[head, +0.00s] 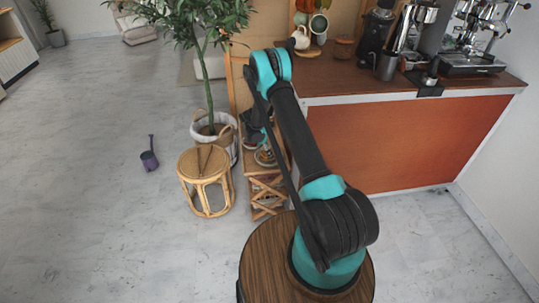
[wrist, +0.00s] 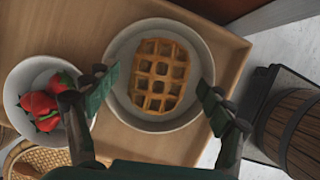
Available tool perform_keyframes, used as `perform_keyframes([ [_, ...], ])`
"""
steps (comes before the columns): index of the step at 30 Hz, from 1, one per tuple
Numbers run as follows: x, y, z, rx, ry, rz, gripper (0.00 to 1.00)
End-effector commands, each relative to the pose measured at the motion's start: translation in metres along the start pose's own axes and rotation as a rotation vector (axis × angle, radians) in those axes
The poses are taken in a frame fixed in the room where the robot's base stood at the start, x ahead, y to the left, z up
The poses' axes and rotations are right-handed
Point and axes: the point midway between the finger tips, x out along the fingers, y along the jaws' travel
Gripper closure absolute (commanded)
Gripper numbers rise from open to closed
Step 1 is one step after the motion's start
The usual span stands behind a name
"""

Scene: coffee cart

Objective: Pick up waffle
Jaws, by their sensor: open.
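A golden waffle (wrist: 159,76) lies in a round whitish plate (wrist: 195,45) in the wrist view. The plate stands on a light wooden surface (wrist: 105,20). My gripper (wrist: 157,92) is open, with one finger to the left of the waffle and one to the right, and nothing between them is held. The fingers overlap the plate's sides in the picture; how far above it they are I cannot tell. In the head view my arm reaches toward the small wooden shelf, and my gripper is hard to make out there. The waffle cannot be made out in the head view.
A bowl of strawberries (wrist: 45,103) stands left of the plate. A dark wooden barrel-like object (wrist: 295,130) is at the right. In the head view, a rattan stool (head: 205,165) and a potted plant (head: 212,125) stand beside the wooden shelf (head: 268,190). The counter (head: 400,85) is behind.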

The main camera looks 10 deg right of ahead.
Motion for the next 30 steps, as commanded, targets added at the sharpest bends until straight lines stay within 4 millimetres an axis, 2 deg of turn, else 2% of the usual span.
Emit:
perform_keyframes([
  [21, 0.0043, 0.0, -0.0019, 0.0, 0.0, 0.0, 0.19],
  [30, 0.0043, 0.0001, -0.0019, 0.0, 0.0, 0.0, 0.56],
])
